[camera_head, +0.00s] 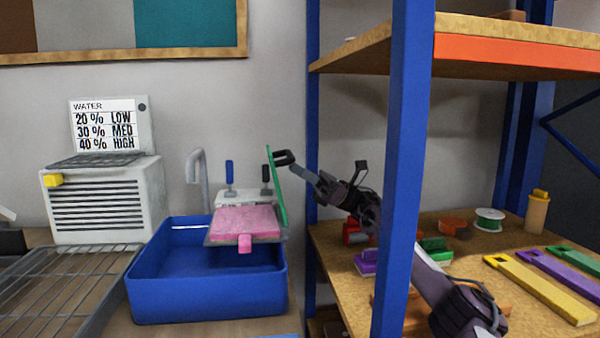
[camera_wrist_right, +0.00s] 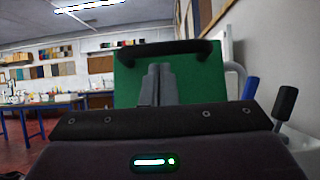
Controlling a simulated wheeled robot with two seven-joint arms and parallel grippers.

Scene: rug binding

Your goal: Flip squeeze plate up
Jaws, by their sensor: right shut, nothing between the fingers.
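The green squeeze plate (camera_head: 281,203) stands nearly upright, a little tilted, at the right side of the press above the blue basin (camera_head: 208,297). Its black handle (camera_head: 285,157) sticks out to the right near its top. A pink piece (camera_head: 245,221) lies exposed on the press bed. My right gripper (camera_head: 297,170) is shut and empty just right of the plate, close under the handle. In the right wrist view the closed fingers (camera_wrist_right: 158,84) stand before the green face (camera_wrist_right: 205,80), below the arched handle (camera_wrist_right: 165,50). Contact cannot be told. My left gripper is not in view.
A blue shelf post (camera_head: 405,150) stands in front of my right arm. Left are a wire rack (camera_head: 65,285) and a white vented box (camera_head: 105,200) with a water sign (camera_head: 105,122). The wooden shelf right holds coloured blocks, a green spool (camera_head: 489,219) and long strips.

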